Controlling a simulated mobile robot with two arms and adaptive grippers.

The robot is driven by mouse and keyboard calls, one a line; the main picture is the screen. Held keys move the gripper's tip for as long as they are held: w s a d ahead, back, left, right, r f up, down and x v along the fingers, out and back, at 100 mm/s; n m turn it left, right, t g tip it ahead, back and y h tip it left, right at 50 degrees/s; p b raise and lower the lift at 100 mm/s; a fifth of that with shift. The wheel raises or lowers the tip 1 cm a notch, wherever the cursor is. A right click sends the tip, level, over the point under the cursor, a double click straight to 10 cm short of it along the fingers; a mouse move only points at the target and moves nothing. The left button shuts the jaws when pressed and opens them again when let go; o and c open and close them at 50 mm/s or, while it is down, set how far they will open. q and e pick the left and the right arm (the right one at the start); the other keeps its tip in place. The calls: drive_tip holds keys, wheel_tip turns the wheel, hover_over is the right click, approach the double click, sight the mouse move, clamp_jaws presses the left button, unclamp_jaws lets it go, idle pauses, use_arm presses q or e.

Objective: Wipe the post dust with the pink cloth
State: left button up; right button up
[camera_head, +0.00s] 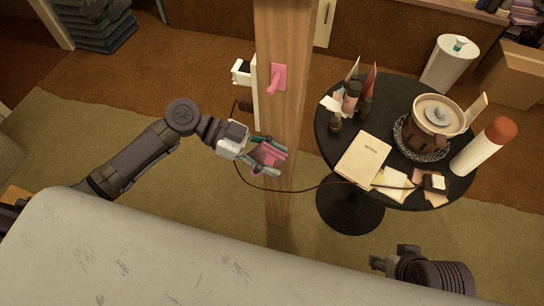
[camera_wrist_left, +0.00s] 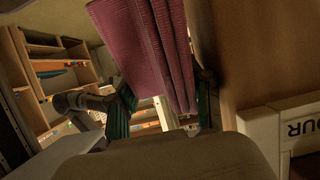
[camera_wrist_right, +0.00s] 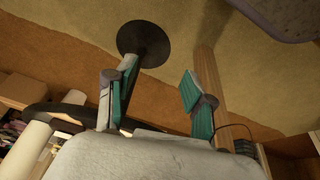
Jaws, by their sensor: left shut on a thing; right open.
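The wooden post (camera_head: 285,30) stands upright in the middle of the head view. My left gripper (camera_head: 266,157) is shut on the folded pink cloth (camera_head: 269,153), in front of the post's lower part. In the left wrist view the cloth (camera_wrist_left: 150,50) rises between the fingers, close beside a brown wooden surface (camera_wrist_left: 255,50); I cannot tell whether they touch. No dust on the post can be made out. My right gripper (camera_wrist_right: 158,78) is open and empty, at the lower right of the head view.
A pink hook (camera_head: 278,77) is fixed on the post, with a white box (camera_head: 243,72) beside it. A round black table (camera_head: 325,130) with books, a pot and a spray can (camera_head: 483,147) stands right of the post. A thin cable crosses in front of the post.

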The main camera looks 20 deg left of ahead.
drive_tip(key=shift+s, duration=0.1)
use_arm(q)
drive_tip(key=shift+d, duration=0.35)
drive_tip(key=shift+d+b, duration=0.5)
drive_tip(key=shift+b, duration=0.15)
drive_tip(key=shift+a+b, duration=0.3)
drive_tip(key=shift+a, duration=0.6)
use_arm(e)
drive_tip(key=shift+w+a+r+t+y, duration=0.15)
drive_tip(key=shift+w+a+t, duration=0.15)
drive_tip(key=shift+w+t, duration=0.45)
drive_tip(key=shift+w+a+r+t+y, duration=0.1)
drive_tip(key=shift+w+a+t, duration=0.2)
drive_tip(key=shift+w, duration=0.85)
drive_tip(key=shift+w+a+r+t+y, duration=0.2)
drive_tip(key=shift+w+t, duration=0.35)
drive_tip(key=shift+w, duration=0.4)
drive_tip(key=shift+f, duration=0.1)
